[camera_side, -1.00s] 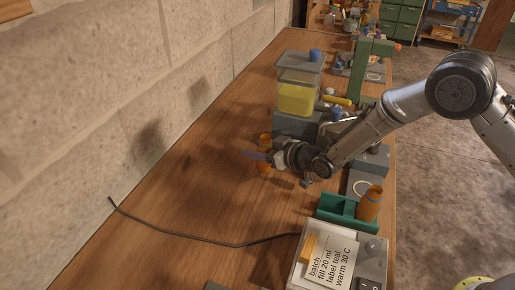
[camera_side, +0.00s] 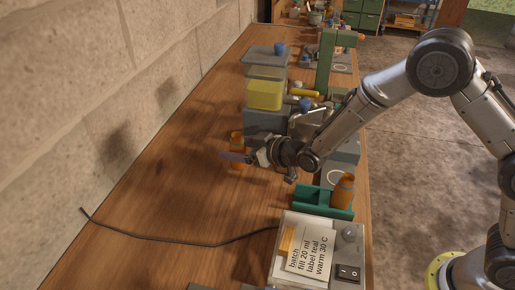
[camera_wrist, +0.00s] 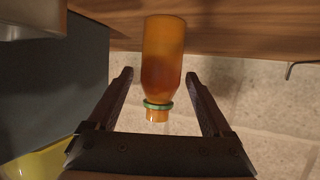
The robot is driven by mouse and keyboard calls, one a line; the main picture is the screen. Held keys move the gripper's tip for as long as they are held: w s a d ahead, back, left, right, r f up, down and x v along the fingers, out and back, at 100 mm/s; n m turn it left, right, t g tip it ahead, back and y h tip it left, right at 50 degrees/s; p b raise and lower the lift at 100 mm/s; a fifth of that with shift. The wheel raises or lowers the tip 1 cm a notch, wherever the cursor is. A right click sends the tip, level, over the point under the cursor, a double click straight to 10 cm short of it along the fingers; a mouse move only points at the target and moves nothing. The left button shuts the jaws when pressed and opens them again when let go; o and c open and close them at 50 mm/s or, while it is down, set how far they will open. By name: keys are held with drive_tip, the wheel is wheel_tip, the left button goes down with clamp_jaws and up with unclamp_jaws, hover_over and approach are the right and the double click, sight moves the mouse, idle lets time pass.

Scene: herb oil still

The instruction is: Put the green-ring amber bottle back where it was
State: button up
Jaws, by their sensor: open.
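The green-ring amber bottle (camera_wrist: 163,55) shows in the wrist view with a green ring around its neck. Its neck lies between the two separated fingers of my gripper (camera_wrist: 159,75), and its body reaches past the fingertips. Clear gaps show on both sides of the neck. In the side view an amber bottle (camera_side: 237,139) stands upright on the wooden bench, left of the grey block, and my gripper (camera_side: 236,156) is level across it. The fingers hide its middle, and its ring cannot be made out there.
A second amber bottle (camera_side: 342,191), with a blue ring, stands at the teal holder (camera_side: 310,201). A control box (camera_side: 345,255) with a batch card is in front. A yellow-filled tank (camera_side: 265,88) stands behind my gripper. A cable (camera_side: 180,243) crosses the otherwise clear left bench.

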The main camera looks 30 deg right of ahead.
drive_tip(key=v, duration=0.8)
drive_tip(key=shift+s, duration=0.1)
drive_tip(key=shift+o, duration=0.5)
drive_tip(key=shift+s+d+r, duration=0.15)
drive_tip(key=shift+s+d, duration=0.05)
drive_tip(key=shift+s, duration=0.05)
